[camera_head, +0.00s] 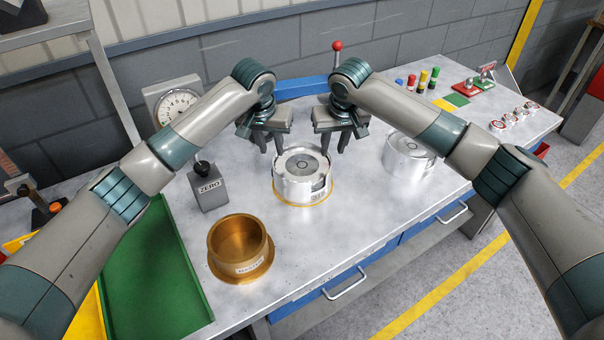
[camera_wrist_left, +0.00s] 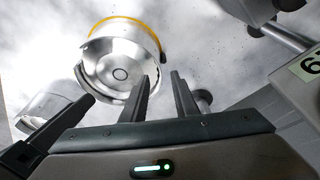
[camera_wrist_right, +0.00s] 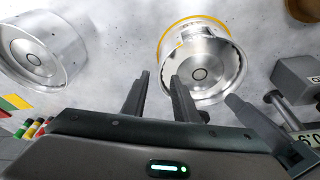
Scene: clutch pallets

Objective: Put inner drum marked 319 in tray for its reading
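A silver drum (camera_head: 302,172) with a yellow band around its base stands upright in the middle of the table. Its side label is too small to read. A second silver drum (camera_head: 410,152) without a visible band stands to the right; I see no number on it. My left gripper (camera_head: 270,149) is open and empty, just above and behind the middle drum's left side. My right gripper (camera_head: 335,147) is open and empty, above and behind its right side. Neither appears to touch the drum. The green tray (camera_head: 150,270) lies at the left, with a yellow tray (camera_head: 88,318) partly hidden beside it.
A brass ring-shaped cup (camera_head: 240,247) with a label stands at the front. A grey ZERO block (camera_head: 208,188) with a black knob and a dial gauge (camera_head: 176,103) stand left. A red-knobbed lever (camera_head: 337,50) and small coloured parts (camera_head: 423,80) are behind.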

